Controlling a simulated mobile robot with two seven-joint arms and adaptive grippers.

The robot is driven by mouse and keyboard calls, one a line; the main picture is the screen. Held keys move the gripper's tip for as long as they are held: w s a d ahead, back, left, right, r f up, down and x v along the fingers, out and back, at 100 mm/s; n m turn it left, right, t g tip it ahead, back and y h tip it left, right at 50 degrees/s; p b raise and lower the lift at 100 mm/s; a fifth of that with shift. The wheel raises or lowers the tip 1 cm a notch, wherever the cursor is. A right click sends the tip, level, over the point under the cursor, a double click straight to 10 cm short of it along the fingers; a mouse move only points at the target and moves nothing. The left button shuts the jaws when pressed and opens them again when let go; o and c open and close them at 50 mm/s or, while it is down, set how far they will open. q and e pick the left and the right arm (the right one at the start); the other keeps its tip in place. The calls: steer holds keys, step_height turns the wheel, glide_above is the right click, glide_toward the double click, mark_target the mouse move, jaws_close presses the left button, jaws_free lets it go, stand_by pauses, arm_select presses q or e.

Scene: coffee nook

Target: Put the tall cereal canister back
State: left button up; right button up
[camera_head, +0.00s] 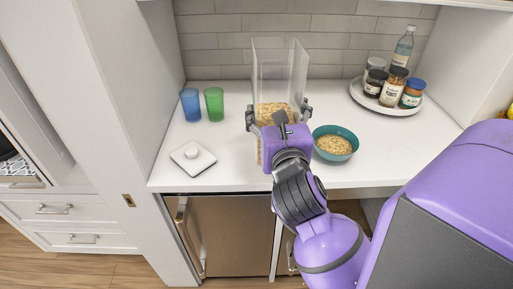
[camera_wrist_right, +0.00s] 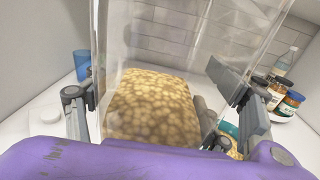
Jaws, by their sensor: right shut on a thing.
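The tall clear cereal canister (camera_head: 280,68) has an open top and cereal in its lower part. It looks about upright above the middle of the counter; its base is mostly hidden by my arm, so I cannot tell if it touches the counter. My right gripper (camera_head: 279,116) is shut on its sides. The wrist view shows the canister's cereal (camera_wrist_right: 155,105) between the fingers of my right gripper (camera_wrist_right: 158,110). A white square lid (camera_head: 193,157) lies on the counter to the left. My left gripper is not in view.
A teal bowl of cereal (camera_head: 335,143) stands close right of my gripper. Blue (camera_head: 190,105) and green (camera_head: 214,104) cups stand at back left. A round tray (camera_head: 416,108) with jars and a bottle (camera_head: 403,47) is at back right. The counter (camera_head: 232,150) is bare between lid and canister.

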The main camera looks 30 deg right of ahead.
arm_select(q)
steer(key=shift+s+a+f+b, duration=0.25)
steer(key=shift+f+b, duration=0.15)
steer(key=shift+b, duration=0.15)
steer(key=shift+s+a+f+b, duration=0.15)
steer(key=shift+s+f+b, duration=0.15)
steer(key=shift+b, duration=0.2)
arm_select(e)
steer(key=w+d+f, duration=0.3)
steer(key=w+f, duration=0.8)
steer(key=w, duration=0.2)
steer(key=shift+d+m+h, duration=0.2)
steer(key=shift+m+h, duration=0.1)
steer(key=shift+h, duration=0.1)
steer(key=shift+w, duration=0.1)
